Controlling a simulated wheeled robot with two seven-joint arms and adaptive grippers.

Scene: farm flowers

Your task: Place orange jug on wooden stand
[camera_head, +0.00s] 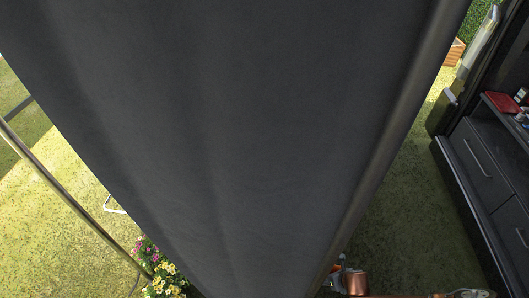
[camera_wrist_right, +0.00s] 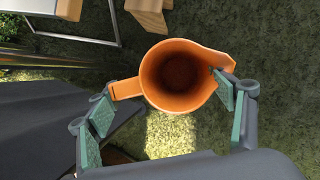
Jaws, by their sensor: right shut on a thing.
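The orange jug (camera_wrist_right: 150,75) shows in the right wrist view from above, with its open mouth facing the camera. Its handle points left and its spout points right. My right gripper (camera_wrist_right: 168,88) is shut on the jug, with one green-padded finger by the handle side and the other at the spout side. The jug appears to be above grass. A light wooden piece (camera_wrist_right: 151,15) stands at the top of the right wrist view, cut off by the edge; I cannot tell if it is the wooden stand. My left gripper is not in view.
A large dark surface (camera_head: 225,130) blocks most of the head view. A dark drawer cabinet (camera_head: 480,175) stands at the right. Flowers (camera_head: 160,275) and a copper-coloured object (camera_head: 352,281) are at the bottom. Open grass (camera_head: 400,235) lies between the dark surface and the cabinet.

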